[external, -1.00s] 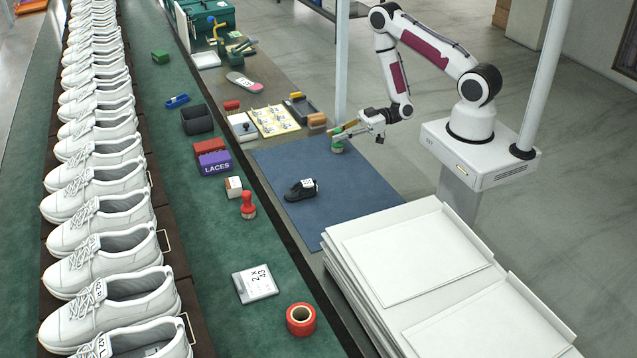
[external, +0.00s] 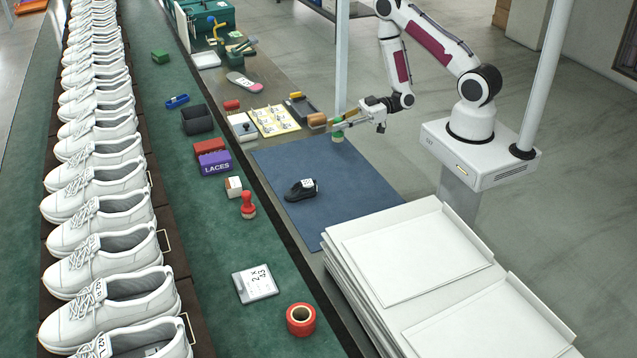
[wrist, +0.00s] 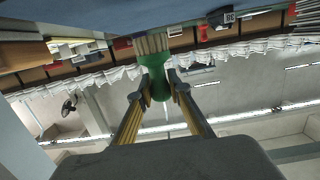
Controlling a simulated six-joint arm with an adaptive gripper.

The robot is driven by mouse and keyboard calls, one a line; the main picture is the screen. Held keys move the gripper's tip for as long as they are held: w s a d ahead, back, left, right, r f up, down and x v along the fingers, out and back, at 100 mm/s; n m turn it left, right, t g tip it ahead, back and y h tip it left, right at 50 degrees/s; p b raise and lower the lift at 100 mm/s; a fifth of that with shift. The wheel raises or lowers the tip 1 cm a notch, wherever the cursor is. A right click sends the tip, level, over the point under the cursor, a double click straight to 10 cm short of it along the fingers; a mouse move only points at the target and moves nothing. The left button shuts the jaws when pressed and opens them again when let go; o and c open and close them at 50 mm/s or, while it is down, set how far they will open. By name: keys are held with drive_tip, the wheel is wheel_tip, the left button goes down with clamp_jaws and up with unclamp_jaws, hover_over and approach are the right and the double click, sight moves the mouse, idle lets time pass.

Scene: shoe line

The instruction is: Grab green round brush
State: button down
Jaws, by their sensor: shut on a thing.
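The green round brush (external: 338,121) is held in my gripper (external: 347,122), near the far right corner of the blue mat (external: 290,160). In the wrist view the two fingers (wrist: 156,86) are shut on the green handle (wrist: 160,72). The pale bristles (wrist: 152,43) point toward the mat, which fills the top of that picture. In the external view the brush looks raised above the mat, but the gap under it is hard to judge.
A brown brush (external: 317,121) lies close to the left of my gripper. Stacked white trays (external: 410,250) stand at the front right. A pale post (external: 342,50) rises behind the gripper.

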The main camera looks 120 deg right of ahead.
drive_tip(key=shift+r, duration=2.8)
